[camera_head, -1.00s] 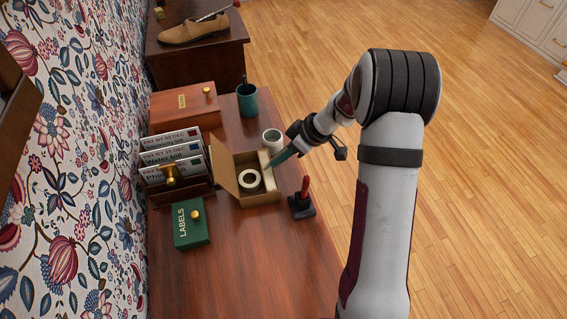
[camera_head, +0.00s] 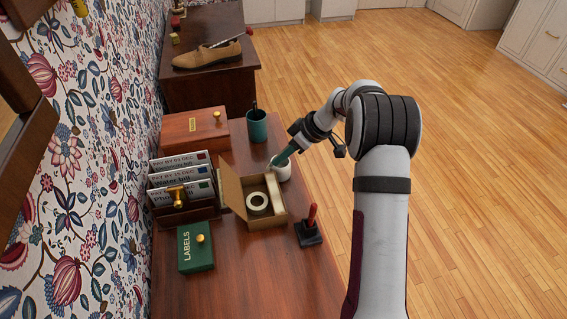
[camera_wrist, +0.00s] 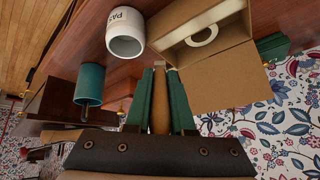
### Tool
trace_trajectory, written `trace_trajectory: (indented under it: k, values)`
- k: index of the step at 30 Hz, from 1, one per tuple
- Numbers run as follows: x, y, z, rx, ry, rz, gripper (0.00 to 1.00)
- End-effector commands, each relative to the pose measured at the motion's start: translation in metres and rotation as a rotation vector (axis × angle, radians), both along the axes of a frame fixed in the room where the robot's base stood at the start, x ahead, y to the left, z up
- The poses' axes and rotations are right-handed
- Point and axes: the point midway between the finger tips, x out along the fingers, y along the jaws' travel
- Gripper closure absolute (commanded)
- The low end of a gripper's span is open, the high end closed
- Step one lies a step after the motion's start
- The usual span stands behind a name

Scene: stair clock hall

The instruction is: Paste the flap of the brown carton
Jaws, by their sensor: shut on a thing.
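The brown carton (camera_head: 272,217) stands open on the desk with its flap (camera_head: 231,191) raised on the left side. A roll of pale tape (camera_head: 258,203) lies inside it. A white pot (camera_head: 283,171) with lettering beginning "PAS" stands behind the carton; it also shows in the wrist view (camera_wrist: 125,32). My gripper (camera_head: 277,162) has green fingers and appears over the pot in the head view. In the wrist view my gripper (camera_wrist: 160,72) is shut on a slim wooden handle (camera_wrist: 160,115), apparently a brush. Whether its tip touches anything, I cannot tell. The carton's flap (camera_wrist: 225,77) is to its right there.
A teal cup (camera_head: 257,128) stands behind the pot. A red-handled stamp (camera_head: 310,226) is right of the carton. A letter rack (camera_head: 190,214), a green labels box (camera_head: 196,247) and a wooden box (camera_head: 194,134) stand to the left. The desk front is clear.

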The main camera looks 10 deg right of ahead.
Motion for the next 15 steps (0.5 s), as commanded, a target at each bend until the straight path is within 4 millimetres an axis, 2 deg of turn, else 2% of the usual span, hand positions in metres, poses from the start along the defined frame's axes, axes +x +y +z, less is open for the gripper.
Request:
trace_trajectory:
  k: [15]
  values:
    - [0.000, 0.000, 0.047, -0.001, -0.001, 0.000, 1.00]
